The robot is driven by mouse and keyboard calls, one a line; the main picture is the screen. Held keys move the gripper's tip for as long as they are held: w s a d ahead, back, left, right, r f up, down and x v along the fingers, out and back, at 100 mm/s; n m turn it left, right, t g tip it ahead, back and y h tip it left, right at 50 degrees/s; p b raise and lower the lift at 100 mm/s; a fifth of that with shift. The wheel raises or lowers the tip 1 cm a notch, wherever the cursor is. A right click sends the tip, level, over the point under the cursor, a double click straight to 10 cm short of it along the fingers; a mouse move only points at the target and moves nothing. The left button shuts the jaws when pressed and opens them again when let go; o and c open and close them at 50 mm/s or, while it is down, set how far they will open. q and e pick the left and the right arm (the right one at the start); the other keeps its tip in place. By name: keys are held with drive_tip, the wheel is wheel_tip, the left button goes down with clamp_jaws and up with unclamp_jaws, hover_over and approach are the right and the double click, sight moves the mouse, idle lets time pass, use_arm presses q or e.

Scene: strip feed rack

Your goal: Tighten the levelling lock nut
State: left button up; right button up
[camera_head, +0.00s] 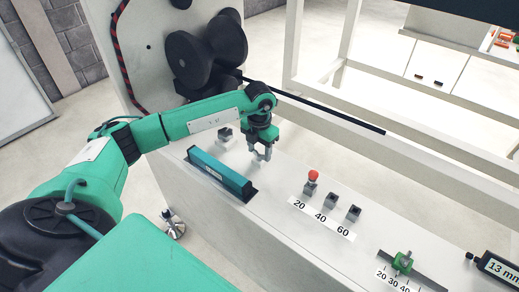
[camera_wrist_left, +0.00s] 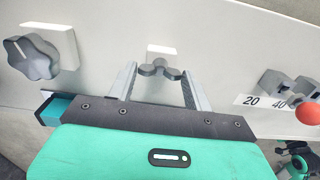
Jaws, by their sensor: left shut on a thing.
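My left gripper (camera_head: 261,154) reaches down to the top of the white machine beam (camera_head: 285,185). In the left wrist view its two grey fingers (camera_wrist_left: 158,76) are closed on either side of a small dark three-lobed nut (camera_wrist_left: 160,69). I take this to be the lock nut. It stands in front of a small white block, and its lower part is hidden by the gripper. In the head view the nut is hidden at the fingertips. My right gripper is not in view.
A dark star knob (camera_wrist_left: 30,57) sits left of the nut. A teal bar (camera_head: 220,173) lies close in front of the gripper. Right are grey posts marked 20, 40, 60, one with a red ball (camera_head: 313,175), and a green slider (camera_head: 403,261). Black spools (camera_head: 188,58) stand behind.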

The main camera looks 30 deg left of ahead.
sight(259, 152)
use_arm(q)
drive_tip(key=shift+r, duration=0.1)
drive_tip(key=o, duration=1)
wheel_tip(259, 152, up, 14)
drive_tip(key=shift+f, duration=0.1)
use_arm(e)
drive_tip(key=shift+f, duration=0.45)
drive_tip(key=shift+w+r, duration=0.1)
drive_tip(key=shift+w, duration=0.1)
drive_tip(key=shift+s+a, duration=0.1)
